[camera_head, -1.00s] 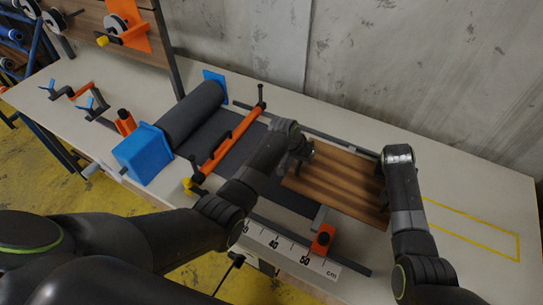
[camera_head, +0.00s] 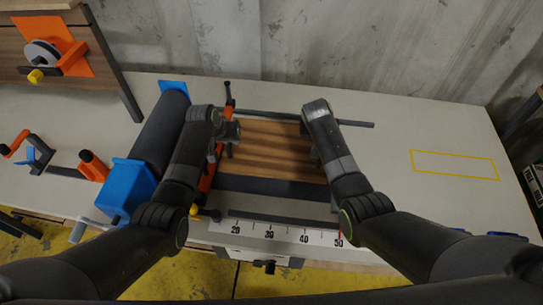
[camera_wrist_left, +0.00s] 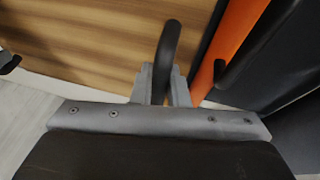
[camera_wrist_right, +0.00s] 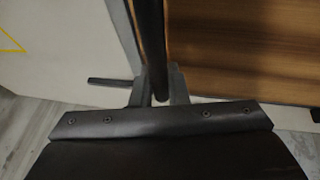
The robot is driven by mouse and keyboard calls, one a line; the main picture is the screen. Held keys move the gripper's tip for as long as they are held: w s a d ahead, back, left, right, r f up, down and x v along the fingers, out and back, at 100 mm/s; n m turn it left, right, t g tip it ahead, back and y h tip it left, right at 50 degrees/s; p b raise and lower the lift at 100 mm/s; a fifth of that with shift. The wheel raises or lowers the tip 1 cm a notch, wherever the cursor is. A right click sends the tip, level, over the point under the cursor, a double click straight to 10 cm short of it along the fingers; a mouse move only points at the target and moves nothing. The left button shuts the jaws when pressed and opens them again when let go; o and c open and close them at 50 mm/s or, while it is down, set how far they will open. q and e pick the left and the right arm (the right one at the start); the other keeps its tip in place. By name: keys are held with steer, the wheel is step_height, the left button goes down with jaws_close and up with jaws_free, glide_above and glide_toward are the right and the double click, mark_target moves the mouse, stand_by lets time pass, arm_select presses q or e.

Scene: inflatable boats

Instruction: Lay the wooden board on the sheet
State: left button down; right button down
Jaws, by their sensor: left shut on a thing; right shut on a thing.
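The brown striped wooden board (camera_head: 270,150) is over the dark grey sheet (camera_head: 270,187), whose near strip shows in front of it. I cannot tell whether the board touches the sheet. My left gripper (camera_head: 230,140) is shut on a dark handle (camera_wrist_left: 167,50) at the board's left end. My right gripper (camera_head: 315,152) is shut on a dark handle (camera_wrist_right: 152,45) at the board's right end. The board's wood also shows in the left wrist view (camera_wrist_left: 80,45) and the right wrist view (camera_wrist_right: 240,45). My arms hide parts of its ends.
An orange crossbar (camera_head: 207,180) stands close to the board's left end. Left of it is the dark roll (camera_head: 160,130) with blue end blocks (camera_head: 127,187). A ruler (camera_head: 285,234) runs along the front edge. The table around the yellow outline (camera_head: 455,165) is clear.

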mark_target(233, 150)
arm_select(q)
steer(key=shift+d+r, duration=0.1)
arm_select(e)
steer(key=shift+d, duration=0.1)
arm_select(q)
steer(key=shift+f, duration=0.2)
arm_select(e)
steer(key=shift+f, duration=0.15)
